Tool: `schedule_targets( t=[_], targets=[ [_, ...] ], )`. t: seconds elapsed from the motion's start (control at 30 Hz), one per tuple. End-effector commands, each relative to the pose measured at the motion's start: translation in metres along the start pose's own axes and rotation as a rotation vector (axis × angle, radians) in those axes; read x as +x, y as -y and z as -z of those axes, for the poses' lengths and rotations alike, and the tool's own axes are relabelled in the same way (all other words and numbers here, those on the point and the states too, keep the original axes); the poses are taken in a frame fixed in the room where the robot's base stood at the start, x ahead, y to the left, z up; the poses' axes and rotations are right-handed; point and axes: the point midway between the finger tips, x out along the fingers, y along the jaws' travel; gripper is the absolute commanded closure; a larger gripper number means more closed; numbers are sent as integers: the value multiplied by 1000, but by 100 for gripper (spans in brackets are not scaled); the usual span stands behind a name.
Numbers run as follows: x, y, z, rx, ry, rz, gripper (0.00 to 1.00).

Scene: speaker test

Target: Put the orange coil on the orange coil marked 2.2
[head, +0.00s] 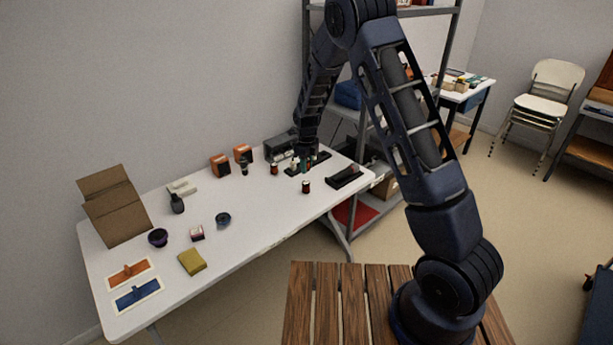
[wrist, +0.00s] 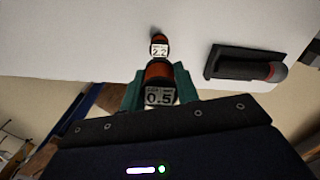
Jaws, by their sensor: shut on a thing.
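My gripper (wrist: 159,88) is shut on an orange coil marked 0.5 (wrist: 159,72); its green fingers press on both sides of it. Beyond it in the wrist view stands the orange coil marked 2.2 (wrist: 160,38), apart from the held coil. In the head view, my gripper (head: 304,166) is over the far right part of the table. A small dark and orange coil (head: 306,186) stands in front of it there and seems to be the 2.2 one; its label is too small to read. The held coil is hard to make out in that view.
A black tray (wrist: 213,70) holding a dark cylinder lies to the right of the 2.2 coil. Another small coil (head: 274,169) stands left of my gripper. Orange boxes (head: 221,165) stand along the wall. The white table (head: 262,222) is clear at its front middle.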

Motion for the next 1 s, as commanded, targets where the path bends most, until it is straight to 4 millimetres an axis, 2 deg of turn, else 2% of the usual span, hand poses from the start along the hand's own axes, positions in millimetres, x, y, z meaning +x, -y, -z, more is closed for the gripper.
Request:
schedule_targets(
  t=[0.27,0.5,0.93,0.97,1.0],
  targets=[
    [18,0,0,0,-1,-1,92],
    [48,0,0,0,0,0,92],
    [54,0,0,0,0,0,92],
    [54,0,0,0,0,0,63],
    [54,0,0,0,0,0,55]
  ],
)
